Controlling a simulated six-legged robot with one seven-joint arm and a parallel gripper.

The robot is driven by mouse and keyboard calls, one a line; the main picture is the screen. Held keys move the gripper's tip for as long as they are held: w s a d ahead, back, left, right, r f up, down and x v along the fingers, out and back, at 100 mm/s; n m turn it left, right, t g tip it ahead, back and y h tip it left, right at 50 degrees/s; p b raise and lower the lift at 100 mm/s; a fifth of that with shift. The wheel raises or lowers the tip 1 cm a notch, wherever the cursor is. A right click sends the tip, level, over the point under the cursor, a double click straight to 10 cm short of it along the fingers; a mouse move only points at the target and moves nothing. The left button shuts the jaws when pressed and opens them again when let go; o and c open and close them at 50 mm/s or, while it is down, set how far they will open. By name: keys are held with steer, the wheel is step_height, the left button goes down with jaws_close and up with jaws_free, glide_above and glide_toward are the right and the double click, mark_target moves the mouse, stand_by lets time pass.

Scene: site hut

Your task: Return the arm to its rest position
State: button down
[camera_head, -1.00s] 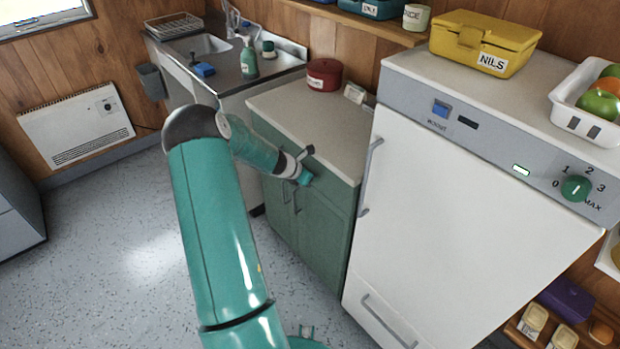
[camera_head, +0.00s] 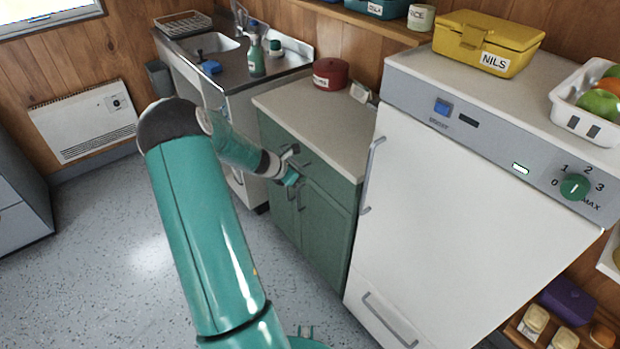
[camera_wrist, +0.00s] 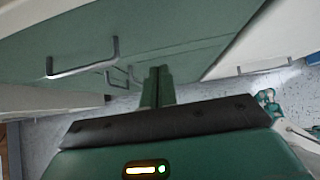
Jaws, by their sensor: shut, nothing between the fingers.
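My teal arm (camera_head: 205,235) rises from the bottom of the head view and bends at a dark elbow joint. Its forearm reaches right towards the green cabinet (camera_head: 325,225). My gripper (camera_head: 293,178) is in front of the cabinet's upper front, small and partly hidden by the wrist in this view. In the wrist view my gripper (camera_wrist: 157,72) shows its two green fingers close together, with nothing held between them. The cabinet's green front with metal handles (camera_wrist: 85,62) fills the upper part of that view. I cannot tell the exact gap between fingers and cabinet.
A white appliance (camera_head: 455,215) with handles stands right of the cabinet. A red pot (camera_head: 330,74) is on the counter (camera_head: 318,122). The sink unit (camera_head: 270,75) is behind, and a white heater (camera_head: 84,120) is on the left wall. Open floor (camera_head: 105,250) lies left of my arm.

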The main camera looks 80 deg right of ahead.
steer(key=v, duration=0.6)
steer(key=w+a+r+m+t, duration=0.3)
steer(key=w+a+r, duration=0.5)
steer(key=w+a, duration=0.35)
steer(key=w+a+r+m+t, duration=0.35)
steer(key=w+a+r, duration=0.45)
steer(key=w+a, duration=0.4)
steer(key=s+a+r+t+y, duration=0.1)
steer(key=a+r+y, duration=0.1)
steer(key=a, duration=1)
steer(key=s+a+r+m+t+y, duration=0.1)
steer(key=a+r, duration=0.3)
steer(key=a, duration=0.8)
steer(key=s+a+r+m+t+y, duration=0.1)
steer(key=s+a+r+t+y, duration=0.1)
steer(key=a, duration=1.1)
steer(key=shift+s+r+t+y, duration=0.3)
steer(key=shift+r+t+y, duration=0.25)
steer(key=shift+t+y, duration=0.2)
